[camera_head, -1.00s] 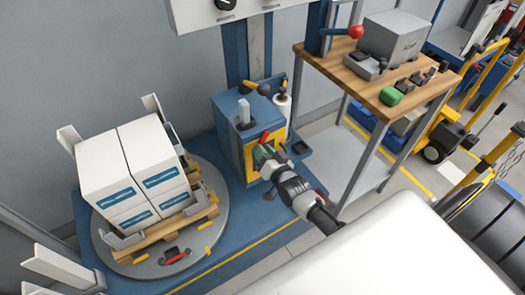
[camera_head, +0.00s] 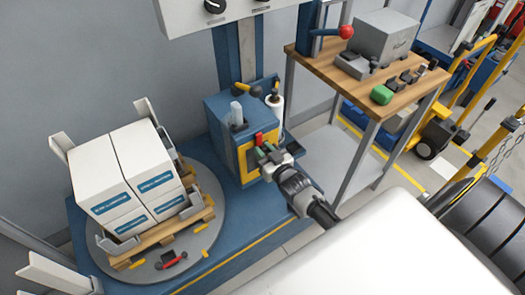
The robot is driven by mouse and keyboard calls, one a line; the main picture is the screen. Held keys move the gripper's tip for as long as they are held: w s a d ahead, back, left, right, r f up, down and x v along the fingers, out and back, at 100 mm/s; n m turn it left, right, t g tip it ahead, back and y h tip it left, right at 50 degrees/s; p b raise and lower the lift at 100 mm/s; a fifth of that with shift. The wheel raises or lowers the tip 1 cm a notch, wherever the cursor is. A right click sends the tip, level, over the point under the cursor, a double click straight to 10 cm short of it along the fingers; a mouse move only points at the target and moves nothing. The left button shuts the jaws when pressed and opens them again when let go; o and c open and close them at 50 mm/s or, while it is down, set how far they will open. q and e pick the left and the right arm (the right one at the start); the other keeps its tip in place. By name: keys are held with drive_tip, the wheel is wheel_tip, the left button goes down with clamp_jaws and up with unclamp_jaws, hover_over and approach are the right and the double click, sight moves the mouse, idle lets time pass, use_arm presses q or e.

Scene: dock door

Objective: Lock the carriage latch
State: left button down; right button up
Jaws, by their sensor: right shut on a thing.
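The stretch-wrap carriage is a blue box with a yellow-framed front face (camera_head: 243,160), standing on the blue base beside the mast. Its latch has a small red handle (camera_head: 267,136) near the top of that face. My right gripper (camera_head: 266,154) reaches in from the lower right and is shut at the handle's lower end. The fingers hide the grasp itself and part of the face behind. My left gripper is out of view.
Left of the carriage, white boxes (camera_head: 125,165) stand on a pallet on the round turntable (camera_head: 205,245). A wooden-topped bench (camera_head: 350,80) with a red-knobbed lever stands at right. A roll of film (camera_head: 274,112) stands beside the carriage.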

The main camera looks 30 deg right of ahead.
idle(0.4)
drive_tip(key=o, duration=0.9)
drive_tip(key=shift+s, duration=0.15)
drive_tip(key=s, duration=1)
drive_tip(key=shift+s+d, duration=0.25)
drive_tip(key=shift+s, duration=0.05)
